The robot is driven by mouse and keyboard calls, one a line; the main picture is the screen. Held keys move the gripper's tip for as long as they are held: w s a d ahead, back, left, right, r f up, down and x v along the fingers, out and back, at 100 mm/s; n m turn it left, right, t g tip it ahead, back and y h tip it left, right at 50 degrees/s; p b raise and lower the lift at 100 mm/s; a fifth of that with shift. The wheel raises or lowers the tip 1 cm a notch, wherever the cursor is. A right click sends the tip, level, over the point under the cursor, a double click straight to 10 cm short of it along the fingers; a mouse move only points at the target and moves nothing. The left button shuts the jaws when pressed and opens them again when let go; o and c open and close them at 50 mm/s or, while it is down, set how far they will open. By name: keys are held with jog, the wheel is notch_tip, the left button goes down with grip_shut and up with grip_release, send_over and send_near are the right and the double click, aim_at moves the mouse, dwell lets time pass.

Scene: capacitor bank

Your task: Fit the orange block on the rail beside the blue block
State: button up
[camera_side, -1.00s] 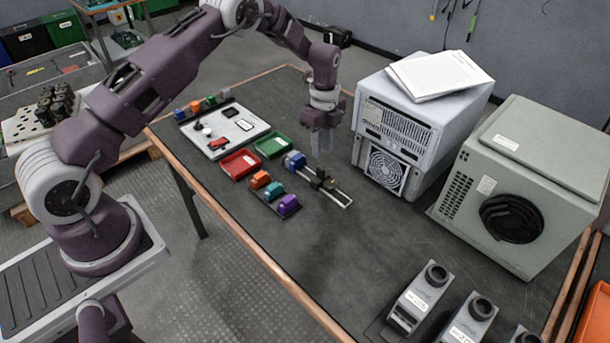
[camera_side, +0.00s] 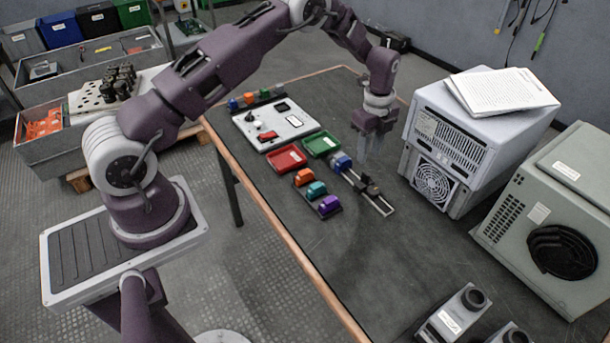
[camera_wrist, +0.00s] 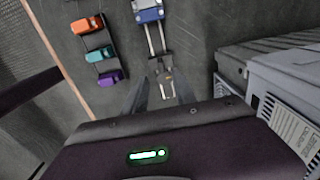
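The orange block (camera_side: 305,174) sits at the far end of a dark strip, in a row with a teal block (camera_side: 317,188) and a purple block (camera_side: 329,205). It also shows at upper left in the wrist view (camera_wrist: 86,25). The blue block (camera_side: 341,162) is on the far end of the metal rail (camera_side: 382,206); it is cut by the top edge in the wrist view (camera_wrist: 148,12). A dark fitting (camera_side: 372,190) sits farther along the rail. My gripper (camera_side: 367,158) is above the table by the rail, fingers apart and empty, pointing down.
Red (camera_side: 286,158) and green (camera_side: 321,144) trays lie behind the block row. A pale panel (camera_side: 276,125) is beyond them. A grey fan unit (camera_side: 432,180) stands close to the right of my gripper. The table's left front is clear.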

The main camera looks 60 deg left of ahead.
jog(key=shift+o, duration=0.3)
jog(key=s+a, duration=0.6)
jog(key=a, duration=0.1)
jog(key=shift+s+a+r, duration=0.3)
jog(key=shift+a, duration=0.05)
send_near(304, 172)
jog(key=shift+f, duration=3.9)
jog(key=shift+c, duration=0.2)
grip_shut()
jog(key=shift+r, duration=3.55)
